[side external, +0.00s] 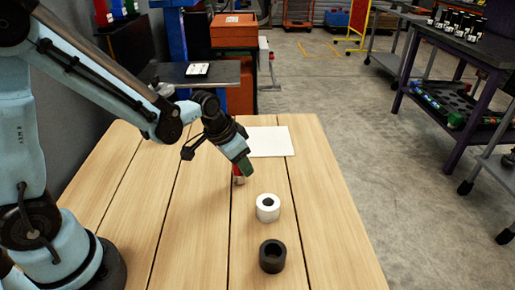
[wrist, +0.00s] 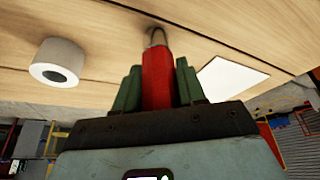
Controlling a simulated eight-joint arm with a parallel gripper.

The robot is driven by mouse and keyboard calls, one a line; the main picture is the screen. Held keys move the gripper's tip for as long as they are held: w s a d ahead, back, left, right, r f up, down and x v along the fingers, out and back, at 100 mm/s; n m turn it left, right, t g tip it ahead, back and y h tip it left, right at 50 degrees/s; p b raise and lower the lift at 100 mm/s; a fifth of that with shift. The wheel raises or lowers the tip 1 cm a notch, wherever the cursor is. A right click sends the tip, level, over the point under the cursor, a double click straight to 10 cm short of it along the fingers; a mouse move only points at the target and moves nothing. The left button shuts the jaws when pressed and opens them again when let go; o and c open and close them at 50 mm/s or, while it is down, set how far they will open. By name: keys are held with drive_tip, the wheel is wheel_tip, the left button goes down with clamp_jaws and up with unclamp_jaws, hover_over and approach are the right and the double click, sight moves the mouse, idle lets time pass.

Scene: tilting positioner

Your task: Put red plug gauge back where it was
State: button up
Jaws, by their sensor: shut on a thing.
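The red plug gauge (wrist: 157,80) is between the green fingers of my gripper (wrist: 158,82) in the wrist view. Its metal tip (wrist: 156,38) points at the wooden table and meets a dark patch there; I cannot tell whether it touches the wood. A black ring (side external: 272,256) stands nearer still.
A white sheet (side external: 270,141) lies flat behind my gripper; it shows at the right in the wrist view (wrist: 232,76). The wooden table (side external: 190,240) is bare left of the rings. Benches and carts stand beyond the table, apart from it.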

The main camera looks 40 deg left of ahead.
drive_tip(key=shift+f, duration=0.1)
drive_tip(key=o, duration=1.2)
drive_tip(key=d+v, duration=0.1)
drive_tip(key=v, duration=1.1)
drive_tip(key=s+a+n+t, duration=0.1)
drive_tip(key=s+n+t, duration=0.1)
drive_tip(key=s, duration=0.4)
drive_tip(key=shift+s+a+f+t+y, duration=0.2)
drive_tip(key=shift+s+a+t+y, duration=0.15)
drive_tip(key=shift+s+t+y, duration=0.05)
